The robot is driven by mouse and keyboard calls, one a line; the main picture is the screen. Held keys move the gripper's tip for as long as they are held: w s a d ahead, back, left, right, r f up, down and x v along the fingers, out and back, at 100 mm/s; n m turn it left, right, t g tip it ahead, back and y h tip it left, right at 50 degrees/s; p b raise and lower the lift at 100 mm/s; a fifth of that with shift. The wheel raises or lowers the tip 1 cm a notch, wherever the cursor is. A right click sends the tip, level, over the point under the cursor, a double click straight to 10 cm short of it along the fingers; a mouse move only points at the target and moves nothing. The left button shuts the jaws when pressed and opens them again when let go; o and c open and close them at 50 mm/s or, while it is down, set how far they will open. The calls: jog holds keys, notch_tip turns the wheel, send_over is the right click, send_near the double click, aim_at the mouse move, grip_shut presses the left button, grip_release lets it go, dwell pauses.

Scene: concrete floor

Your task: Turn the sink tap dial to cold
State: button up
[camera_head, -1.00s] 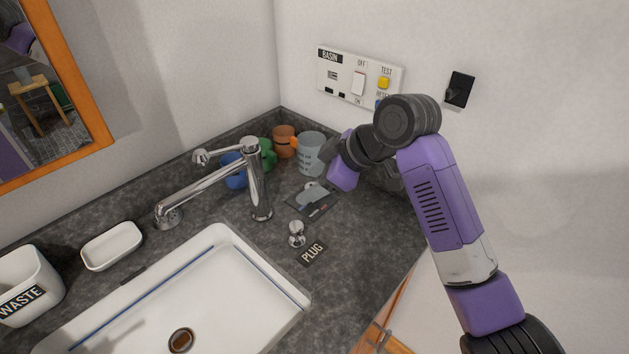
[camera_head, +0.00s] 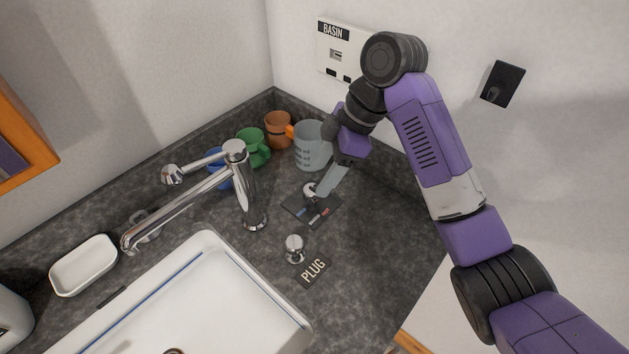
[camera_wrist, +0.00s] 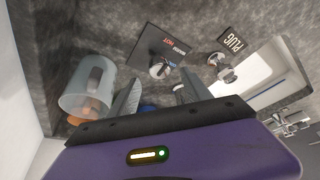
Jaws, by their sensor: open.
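The tap dial is a small chrome knob (camera_head: 311,188) on a dark plate (camera_head: 325,207) with red and blue marks, lying on the counter right of the chrome tap (camera_head: 240,185). The wrist view shows the knob (camera_wrist: 159,69) on its plate, with the word HOT legible. My gripper (camera_head: 324,188) is at the knob in the head view, its grey fingers pointing down. In the wrist view my gripper (camera_wrist: 155,90) has its two fingers apart, with the knob just beyond them, nearer the left finger. Contact cannot be told.
A chrome plug knob (camera_head: 294,248) stands near the PLUG label (camera_head: 313,270), beside the white sink (camera_head: 200,290). A translucent grey cup (camera_head: 311,147) stands close behind my gripper, with orange (camera_head: 278,130), green (camera_head: 254,147) and blue (camera_head: 220,170) mugs beyond. The front-right counter is clear.

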aim_at(314, 188)
jog(key=shift+x, duration=2.55)
jog(key=shift+p, duration=0.3)
grip_shut()
